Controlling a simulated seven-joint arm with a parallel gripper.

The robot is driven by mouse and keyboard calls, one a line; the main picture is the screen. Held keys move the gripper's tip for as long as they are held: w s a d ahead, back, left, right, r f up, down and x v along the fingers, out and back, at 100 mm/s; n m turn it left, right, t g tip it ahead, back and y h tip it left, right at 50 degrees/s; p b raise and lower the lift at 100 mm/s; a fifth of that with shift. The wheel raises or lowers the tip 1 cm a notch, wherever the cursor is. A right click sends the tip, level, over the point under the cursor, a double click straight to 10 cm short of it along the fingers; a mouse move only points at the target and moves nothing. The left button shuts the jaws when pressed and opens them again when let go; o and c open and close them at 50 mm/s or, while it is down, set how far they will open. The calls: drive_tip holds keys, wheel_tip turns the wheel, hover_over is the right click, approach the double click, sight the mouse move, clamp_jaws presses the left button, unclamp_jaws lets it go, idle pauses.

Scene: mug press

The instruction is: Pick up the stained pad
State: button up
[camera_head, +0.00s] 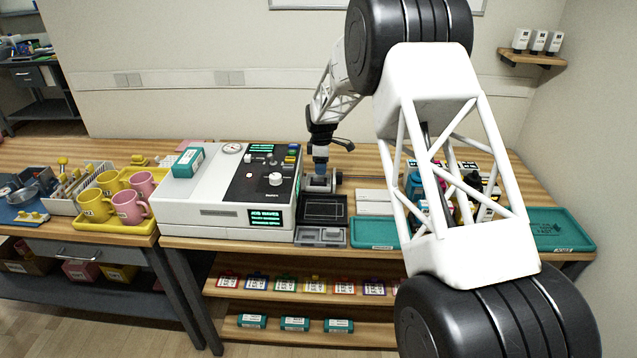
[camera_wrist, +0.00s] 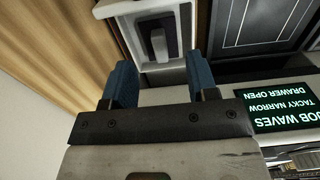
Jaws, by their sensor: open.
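My gripper (camera_head: 320,167) is at the right side of the white press, pointing down, over a small grey fixture (camera_head: 322,186). In the wrist view its two blue fingers (camera_wrist: 160,75) stand apart with nothing visible between their tips. Just beyond them is a pale block with a dark recess and a grey upright piece (camera_wrist: 158,43), roughly in line with the gap. I cannot make out a stain on any part, so I cannot tell which piece is the stained pad. The dark, outlined open drawer (camera_head: 322,210) lies in front of the fixture; it also shows in the wrist view (camera_wrist: 250,25).
The white press (camera_head: 225,205) stands left; its screen (camera_wrist: 275,107) reads "JOB WAVES, TACKY NARROW, DRAWER OPEN". A grey two-part tray (camera_head: 320,237) sits before the drawer. Teal trays (camera_head: 374,233) lie right, partly behind my arm. Pink and yellow mugs (camera_head: 130,207) stand far left.

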sight(322, 177)
drive_tip(key=shift+d+f, duration=0.15)
drive_tip(key=shift+f, duration=1.15)
drive_tip(key=shift+d+f, duration=0.1)
drive_tip(key=shift+f, duration=1.2)
drive_tip(key=c, duration=0.6)
drive_tip(key=shift+o, duration=0.2)
drive_tip(key=shift+w+r, duration=0.1)
drive_tip(key=shift+r, duration=0.65)
wheel_tip(322, 177, up, 2)
drive_tip(key=s+d, duration=0.1)
drive_tip(key=s, duration=0.4)
drive_tip(key=s+d+r, duration=0.1)
drive_tip(key=s, duration=0.4)
drive_tip(key=s+d, duration=0.1)
drive_tip(key=s, duration=0.4)
drive_tip(key=shift+s+d+r, duration=0.25)
drive_tip(key=shift+s+d, duration=0.05)
